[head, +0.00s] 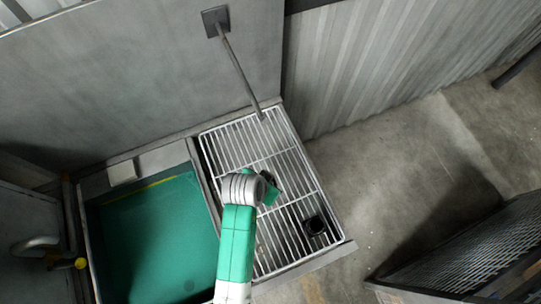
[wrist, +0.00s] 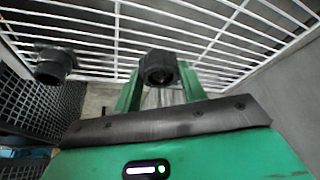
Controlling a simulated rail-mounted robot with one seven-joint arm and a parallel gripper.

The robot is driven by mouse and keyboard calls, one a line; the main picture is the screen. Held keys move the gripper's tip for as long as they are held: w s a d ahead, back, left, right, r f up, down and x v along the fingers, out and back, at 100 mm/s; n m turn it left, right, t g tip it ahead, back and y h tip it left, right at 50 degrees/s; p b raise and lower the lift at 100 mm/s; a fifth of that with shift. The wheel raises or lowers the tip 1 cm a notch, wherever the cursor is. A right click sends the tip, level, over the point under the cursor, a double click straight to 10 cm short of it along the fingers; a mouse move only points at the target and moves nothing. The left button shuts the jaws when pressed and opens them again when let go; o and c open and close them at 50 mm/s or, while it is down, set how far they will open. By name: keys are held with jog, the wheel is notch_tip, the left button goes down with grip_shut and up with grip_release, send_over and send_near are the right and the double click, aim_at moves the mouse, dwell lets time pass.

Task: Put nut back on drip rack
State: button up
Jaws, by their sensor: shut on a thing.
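My gripper (wrist: 160,80) is shut on a dark round nut (wrist: 158,67), held between its two green fingers in the wrist view. In the head view my gripper (head: 271,190) is over the middle of the white wire drip rack (head: 232,148); the held nut cannot be clearly made out there. The rack's bars (wrist: 215,40) also show close to the nut in the wrist view. I cannot tell whether the nut touches the bars.
A dark cylindrical part (head: 315,226) sits on the rack's right front area; what looks like the same part shows in the wrist view (wrist: 53,66). A green-floored basin (head: 150,240) lies left. A metal rod (head: 240,70) slants down to the rack's back. A mesh panel (head: 460,250) stands right.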

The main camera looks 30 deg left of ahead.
jog(key=shift+f, duration=3.1)
jog(key=shift+f+b, duration=0.15)
jog(key=shift+b, duration=0.2)
jog(key=o, duration=1.1)
jog(key=p+v, duration=0.1)
jog(key=v, duration=1.1)
jog(key=shift+p, duration=0.4)
